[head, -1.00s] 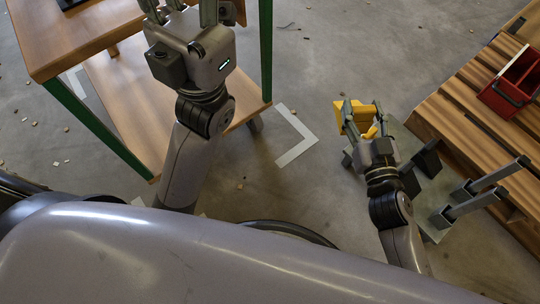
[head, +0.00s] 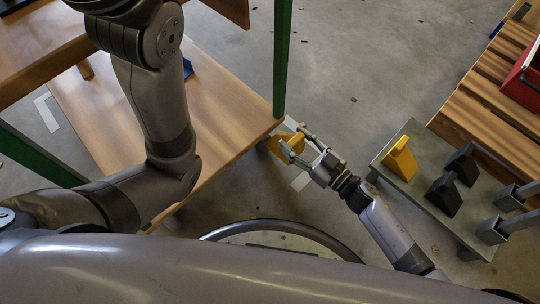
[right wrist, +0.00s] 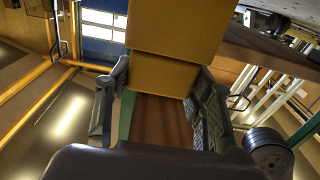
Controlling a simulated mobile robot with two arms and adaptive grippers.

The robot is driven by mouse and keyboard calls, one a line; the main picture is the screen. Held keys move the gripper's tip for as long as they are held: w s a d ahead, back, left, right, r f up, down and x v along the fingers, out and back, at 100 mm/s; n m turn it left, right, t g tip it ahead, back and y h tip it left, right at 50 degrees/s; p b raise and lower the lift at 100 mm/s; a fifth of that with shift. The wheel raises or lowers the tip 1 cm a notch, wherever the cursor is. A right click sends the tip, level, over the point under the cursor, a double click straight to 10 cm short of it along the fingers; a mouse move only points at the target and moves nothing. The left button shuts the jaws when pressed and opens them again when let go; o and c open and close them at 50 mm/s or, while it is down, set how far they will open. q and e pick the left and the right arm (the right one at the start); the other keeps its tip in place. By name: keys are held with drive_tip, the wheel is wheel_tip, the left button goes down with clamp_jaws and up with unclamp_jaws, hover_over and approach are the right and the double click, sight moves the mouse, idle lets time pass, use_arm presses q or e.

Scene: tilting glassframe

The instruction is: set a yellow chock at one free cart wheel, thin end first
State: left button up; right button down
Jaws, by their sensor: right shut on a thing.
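My right gripper (head: 309,150) is shut on a yellow chock (head: 285,146), beside the near right corner of the wooden cart (head: 225,122). In the right wrist view the yellow chock (right wrist: 166,75) fills the space between the two fingers of the right gripper (right wrist: 163,95). The cart wheel near that corner is mostly hidden by the shelf and the chock, so I cannot tell whether the chock touches it. A second yellow chock (head: 400,160) sits on a grey stand at the right. My left arm reaches up over the cart; its gripper is outside the head view.
The grey stand (head: 384,160) also holds black chocks (head: 443,194) and (head: 462,164). A slatted wooden bench (head: 490,105) with a red tray (head: 520,80) stands at the right. A green cart post (head: 282,60) rises by the corner. The floor between cart and stand is open.

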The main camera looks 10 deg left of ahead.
drive_tip(key=shift+w+a+f, duration=0.2)
drive_tip(key=shift+a+f, duration=0.05)
wheel_tip(320, 180, down, 5)
drive_tip(key=b, duration=0.5)
drive_tip(key=shift+f, duration=0.2)
drive_tip(key=shift+f+b, duration=2.05)
drive_tip(key=shift+f, duration=0.4)
drive_tip(key=shift+f, duration=0.2)
drive_tip(key=c, duration=0.7)
unclamp_jaws()
drive_tip(key=shift+c, duration=0.2)
